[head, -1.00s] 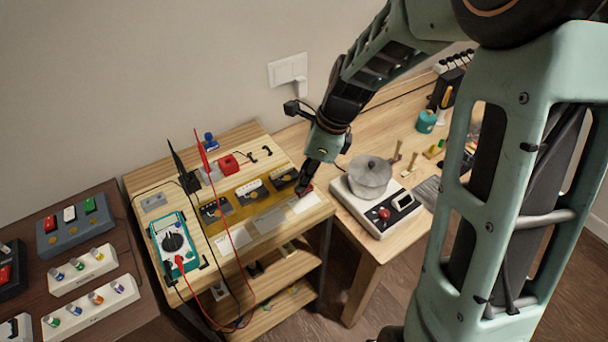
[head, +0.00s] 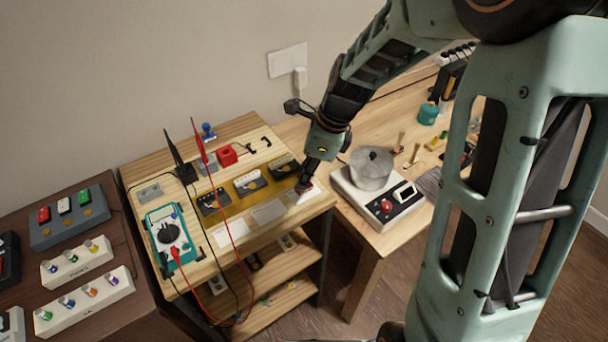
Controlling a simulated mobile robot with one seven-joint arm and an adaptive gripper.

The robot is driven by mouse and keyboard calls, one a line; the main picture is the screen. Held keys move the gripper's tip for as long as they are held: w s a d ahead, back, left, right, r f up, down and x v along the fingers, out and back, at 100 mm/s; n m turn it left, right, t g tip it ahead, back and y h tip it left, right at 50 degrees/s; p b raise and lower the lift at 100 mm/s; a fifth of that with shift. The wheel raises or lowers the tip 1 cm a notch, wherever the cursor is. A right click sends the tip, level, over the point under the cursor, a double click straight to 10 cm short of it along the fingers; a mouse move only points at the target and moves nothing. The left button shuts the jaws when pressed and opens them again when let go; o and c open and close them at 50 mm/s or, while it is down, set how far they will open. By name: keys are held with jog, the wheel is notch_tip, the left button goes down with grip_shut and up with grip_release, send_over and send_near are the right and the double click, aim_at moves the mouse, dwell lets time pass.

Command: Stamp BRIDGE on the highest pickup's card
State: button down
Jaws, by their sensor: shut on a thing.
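My gripper (head: 304,184) is shut on a small stamp, of which only a dark and reddish bit shows between the fingers. It is over the rightmost white card (head: 310,197) on the wooden bench; I cannot tell whether the stamp touches the card. Three pickups lie in a row on an amber strip: left (head: 213,202), middle (head: 249,183) and right (head: 283,166). A left card (head: 232,231) and a greyer middle card (head: 268,211) lie in front of them. A teal multimeter (head: 168,235) has a red probe (head: 199,143) and a black probe (head: 174,150).
A blue-handled stamp (head: 208,131) and a red block (head: 227,155) stand at the bench's back. A white device with a pot (head: 371,172) stands close right of my gripper. Probe cables hang over the bench front.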

jog(key=shift+s+f, duration=0.1)
jog(key=shift+f, duration=0.55)
dwell(1.4)
notch_tip(320, 180, up, 7)
jog(key=p, duration=0.6)
jog(key=shift+r, duration=0.15)
dwell(0.8)
